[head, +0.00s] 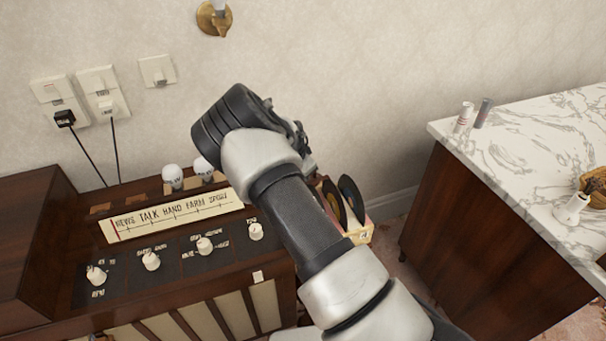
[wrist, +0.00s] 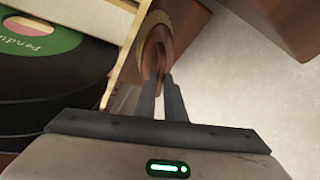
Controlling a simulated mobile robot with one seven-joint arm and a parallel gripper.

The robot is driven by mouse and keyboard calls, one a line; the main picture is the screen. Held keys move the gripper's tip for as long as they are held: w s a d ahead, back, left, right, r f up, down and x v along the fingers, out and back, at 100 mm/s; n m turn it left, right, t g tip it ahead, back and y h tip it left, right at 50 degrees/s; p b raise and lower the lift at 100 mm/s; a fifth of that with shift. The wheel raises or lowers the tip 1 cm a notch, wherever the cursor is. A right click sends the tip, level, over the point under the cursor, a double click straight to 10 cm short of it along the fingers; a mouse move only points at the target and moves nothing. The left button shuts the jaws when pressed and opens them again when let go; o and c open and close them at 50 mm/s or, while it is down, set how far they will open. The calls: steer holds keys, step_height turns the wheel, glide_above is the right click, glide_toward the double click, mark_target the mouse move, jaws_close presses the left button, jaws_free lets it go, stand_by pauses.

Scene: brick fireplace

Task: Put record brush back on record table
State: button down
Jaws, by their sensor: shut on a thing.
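My gripper (wrist: 161,98) is shut on a brown, rounded wooden-looking thing with a tan edge, which I take to be the record brush (wrist: 154,52). It shows at and beyond the fingertips in the wrist view, partly hidden by the fingers. In the head view my arm reaches over the right end of a wooden radio cabinet (head: 190,290), and the wrist hides the fingers and the brush. Which surface is the record table I cannot tell for sure.
A light crate (head: 360,236) of black records stands right of the cabinet; a record (wrist: 40,45) with a green label is close left of my fingers. Knobs and white bulbs (head: 173,176) stand on the cabinet. A marble-topped counter (head: 530,150) at right holds small bottles.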

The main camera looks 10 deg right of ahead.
steer(key=c, duration=1.8)
jaws_free()
steer(key=shift+c, duration=0.2)
steer(key=s+a+r+n+y+p, duration=0.1)
steer(key=s+r+n+y, duration=0.1)
steer(key=s+r, duration=0.75)
steer(key=s+r+n+y+p, duration=0.1)
steer(key=s+r, duration=0.5)
steer(key=r, duration=0.6)
steer(key=s+a+r+n+y+p, duration=0.1)
steer(key=s+r+n+y, duration=0.1)
steer(key=s+r, duration=0.75)
steer(key=s+d+r+n+h, duration=0.1)
steer(key=s+r+n, duration=0.2)
steer(key=s, duration=0.5)
steer(key=s+d+r+n+t+h, duration=0.1)
steer(key=s+d+r+n, duration=0.1)
steer(key=s, duration=0.6)
step_height(320, 180, up, 3)
steer(key=shift+s+f+n, duration=0.15)
steer(key=shift+s+n, duration=0.05)
steer(key=shift+n, duration=0.6)
